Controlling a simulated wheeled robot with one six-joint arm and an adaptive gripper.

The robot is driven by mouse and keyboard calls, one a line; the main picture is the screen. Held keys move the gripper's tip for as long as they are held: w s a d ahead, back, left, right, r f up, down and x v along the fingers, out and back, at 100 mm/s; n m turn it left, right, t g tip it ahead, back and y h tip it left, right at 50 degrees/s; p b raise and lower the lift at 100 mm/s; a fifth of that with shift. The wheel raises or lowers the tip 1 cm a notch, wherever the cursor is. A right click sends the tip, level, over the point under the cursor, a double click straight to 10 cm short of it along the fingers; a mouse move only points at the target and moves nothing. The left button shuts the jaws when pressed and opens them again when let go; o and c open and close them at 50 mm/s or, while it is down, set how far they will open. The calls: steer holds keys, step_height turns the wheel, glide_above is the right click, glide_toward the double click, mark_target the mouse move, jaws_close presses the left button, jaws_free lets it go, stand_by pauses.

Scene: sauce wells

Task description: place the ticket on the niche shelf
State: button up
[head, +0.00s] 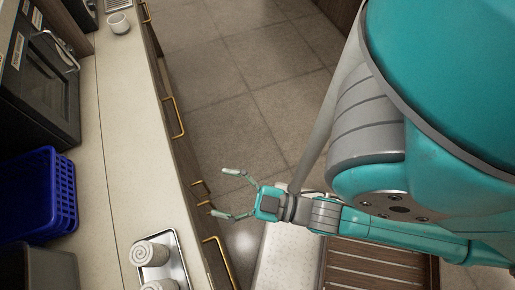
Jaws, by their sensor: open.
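My gripper (232,193) is open and empty. It hangs over the grey tiled floor, just right of the counter's drawer fronts, with its fingers pointing left toward the counter. I cannot make out a ticket in the head view. I cannot make out a niche shelf either.
A long pale counter (117,128) runs along the left. On it are a blue crate (62,195), a black oven-like appliance (45,85), a metal tray (181,262) with rolled white towels (150,254), and a white cup (118,24). Brass handles (175,117) stick out from the drawers.

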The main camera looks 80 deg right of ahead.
steer(key=s+f+m+g, duration=0.3)
steer(key=s+f+g, duration=0.1)
steer(key=s, duration=0.4)
steer(key=shift+d+f, duration=0.2)
steer(key=shift+f, duration=0.4)
stand_by(0.4)
